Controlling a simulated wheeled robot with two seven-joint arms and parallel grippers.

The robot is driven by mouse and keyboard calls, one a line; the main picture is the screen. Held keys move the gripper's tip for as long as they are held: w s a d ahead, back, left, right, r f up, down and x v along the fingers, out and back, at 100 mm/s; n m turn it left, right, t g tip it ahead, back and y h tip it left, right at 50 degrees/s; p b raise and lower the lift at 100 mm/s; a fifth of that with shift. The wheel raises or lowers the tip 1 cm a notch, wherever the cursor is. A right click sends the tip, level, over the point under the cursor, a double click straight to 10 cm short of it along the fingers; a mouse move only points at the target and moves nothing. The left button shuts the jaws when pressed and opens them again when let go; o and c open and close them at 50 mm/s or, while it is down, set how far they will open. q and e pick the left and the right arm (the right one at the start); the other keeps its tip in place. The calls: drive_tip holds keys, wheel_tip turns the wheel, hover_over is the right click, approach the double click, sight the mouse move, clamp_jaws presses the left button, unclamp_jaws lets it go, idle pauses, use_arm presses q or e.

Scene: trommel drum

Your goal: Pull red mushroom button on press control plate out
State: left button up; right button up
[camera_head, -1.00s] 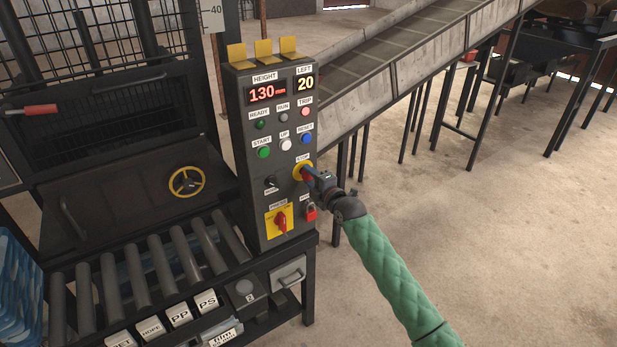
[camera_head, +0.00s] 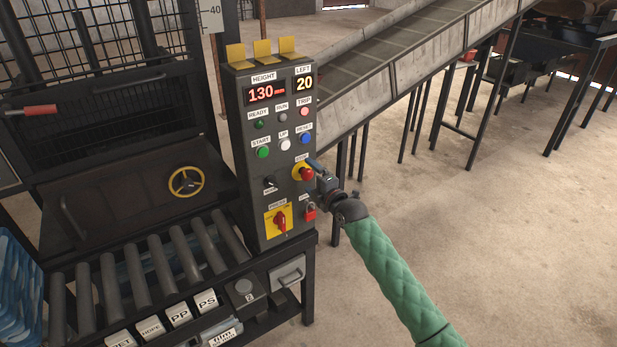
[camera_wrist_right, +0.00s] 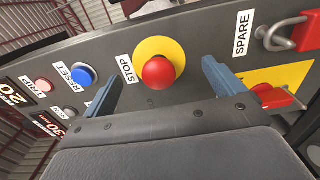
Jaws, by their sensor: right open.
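The red mushroom button (camera_head: 306,173) sits on a yellow round backing, labelled STOP, on the dark press control plate (camera_head: 243,152). In the right wrist view the red button (camera_wrist_right: 158,72) lies ahead of and between my fingers, with a visible gap on either side. My right gripper (camera_head: 316,171) is just to the right of the button. Its two blue fingers are spread and empty in the right wrist view (camera_wrist_right: 167,80). Whether the fingertips reach past the button's head is hard to tell. My left gripper is not in view.
A blue RESET button (camera_head: 305,138) is above the STOP button. A red padlock (camera_head: 310,211) and a red rotary switch (camera_head: 281,221) on a yellow plate are below. Rollers (camera_head: 160,265) lie to the left. The floor on the right is open.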

drive_tip(key=shift+o, duration=0.2)
drive_tip(key=shift+a, duration=0.1)
drive_tip(key=p+v, duration=0.2)
drive_tip(key=v, duration=0.6)
idle(0.4)
drive_tip(key=shift+r, duration=0.1)
